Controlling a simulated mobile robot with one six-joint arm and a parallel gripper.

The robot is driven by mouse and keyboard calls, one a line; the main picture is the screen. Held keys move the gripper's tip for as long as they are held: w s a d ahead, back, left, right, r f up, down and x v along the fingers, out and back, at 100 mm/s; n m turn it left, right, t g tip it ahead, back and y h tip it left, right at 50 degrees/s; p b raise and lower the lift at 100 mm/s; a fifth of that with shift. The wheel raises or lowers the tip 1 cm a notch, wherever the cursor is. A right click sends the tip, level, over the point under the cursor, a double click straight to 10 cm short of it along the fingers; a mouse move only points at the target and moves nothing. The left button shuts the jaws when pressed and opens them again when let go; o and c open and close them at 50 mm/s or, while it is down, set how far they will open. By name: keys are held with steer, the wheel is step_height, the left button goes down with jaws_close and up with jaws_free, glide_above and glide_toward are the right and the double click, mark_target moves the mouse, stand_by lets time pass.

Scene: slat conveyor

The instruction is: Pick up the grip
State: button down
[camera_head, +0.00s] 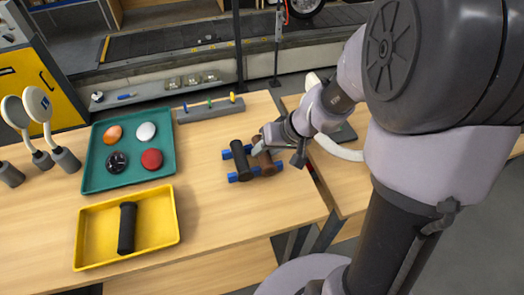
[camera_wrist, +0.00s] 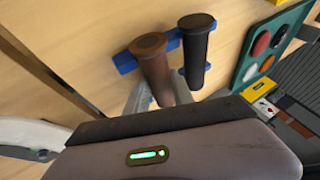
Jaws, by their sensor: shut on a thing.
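A brown grip (camera_head: 263,165) and a black grip (camera_head: 241,160) lie side by side across a blue rack (camera_head: 232,177) on the wooden table. In the wrist view the brown grip (camera_wrist: 156,70) is between my grey fingers, and the black grip (camera_wrist: 195,50) is just to its right. My gripper (camera_head: 262,147) is shut on the brown grip; its fingers are partly hidden behind the wrist housing in the wrist view. The brown grip is at or very near the blue rack (camera_wrist: 126,62); I cannot tell whether it touches. Another black grip (camera_head: 127,228) lies in a yellow tray (camera_head: 88,250).
A teal tray (camera_head: 88,178) with several oval knobs stands at the left. A grey peg bar (camera_head: 210,112) with coloured pegs is behind the rack. Paddle-like items (camera_head: 38,105) stand far left. The table in front of the rack is clear.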

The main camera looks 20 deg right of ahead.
steer(key=shift+r, duration=0.1)
steer(key=shift+d+r+p, duration=0.1)
steer(key=shift+r+p, duration=0.1)
steer(key=shift+p, duration=0.4)
step_height(320, 180, up, 4)
steer(key=shift+f+p, duration=0.15)
steer(key=shift+p, duration=0.95)
steer(key=s, duration=0.2)
steer(key=s+a, duration=0.1)
steer(key=s, duration=0.2)
steer(key=s+a, duration=0.1)
steer(key=s, duration=0.1)
steer(key=shift+s+r, duration=0.2)
steer(key=shift+s, duration=0.05)
steer(key=s+b, duration=0.1)
steer(key=b, duration=0.1)
steer(key=s+b, duration=0.1)
steer(key=b, duration=0.1)
steer(key=s+a+b, duration=0.1)
steer(key=b, duration=0.1)
steer(key=shift+s+a+f, duration=0.1)
steer(key=shift+s+f, duration=0.2)
steer(key=shift+f, duration=0.1)
steer(key=s+b, duration=0.2)
steer(key=s+a+r+b, duration=0.1)
steer(key=shift+s+r, duration=0.1)
steer(key=shift+s, duration=0.3)
steer(key=shift+s+r, duration=0.2)
steer(key=shift+s, duration=0.05)
steer(key=shift+a, duration=0.1)
